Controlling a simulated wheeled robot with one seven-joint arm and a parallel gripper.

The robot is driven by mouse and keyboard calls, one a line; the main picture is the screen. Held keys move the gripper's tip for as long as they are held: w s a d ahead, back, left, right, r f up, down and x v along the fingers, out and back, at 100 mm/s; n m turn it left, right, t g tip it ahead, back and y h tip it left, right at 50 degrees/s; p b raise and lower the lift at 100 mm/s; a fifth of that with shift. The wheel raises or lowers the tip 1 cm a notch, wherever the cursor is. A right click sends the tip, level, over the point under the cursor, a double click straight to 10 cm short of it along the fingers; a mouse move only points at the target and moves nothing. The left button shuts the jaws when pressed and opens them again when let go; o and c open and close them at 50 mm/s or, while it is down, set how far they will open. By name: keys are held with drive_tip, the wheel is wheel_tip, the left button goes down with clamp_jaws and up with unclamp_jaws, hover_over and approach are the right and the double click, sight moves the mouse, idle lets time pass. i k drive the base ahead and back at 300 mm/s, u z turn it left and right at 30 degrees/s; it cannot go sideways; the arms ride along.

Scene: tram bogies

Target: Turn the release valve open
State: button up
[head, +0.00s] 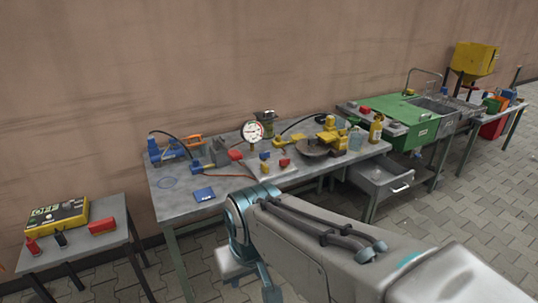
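A round white pressure gauge (253,131) stands upright on the grey workbench (185,199). A red part (235,155) sits in front and to the left of the gauge and may be the release valve's handle. It is too small to tell its shape or whether it is open. Small red, yellow and blue fittings (265,157) lie close to it. My arm reaches in from the lower right and bends down in front of the bench, well short of the gauge. My gripper's fingers do not show.
An open drawer (380,179) juts out at right. A low table (82,246) stands left. A green sink unit stands far right.

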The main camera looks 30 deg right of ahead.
sight(284, 163)
drive_tip(key=k, duration=0.65)
drive_tip(key=z, duration=0.65)
drive_tip(key=i, duration=0.55)
drive_tip(key=z, duration=0.75)
drive_tip(key=i, duration=0.65)
drive_tip(key=u, duration=0.65)
drive_tip(key=i, duration=0.6)
drive_tip(key=u, duration=0.65)
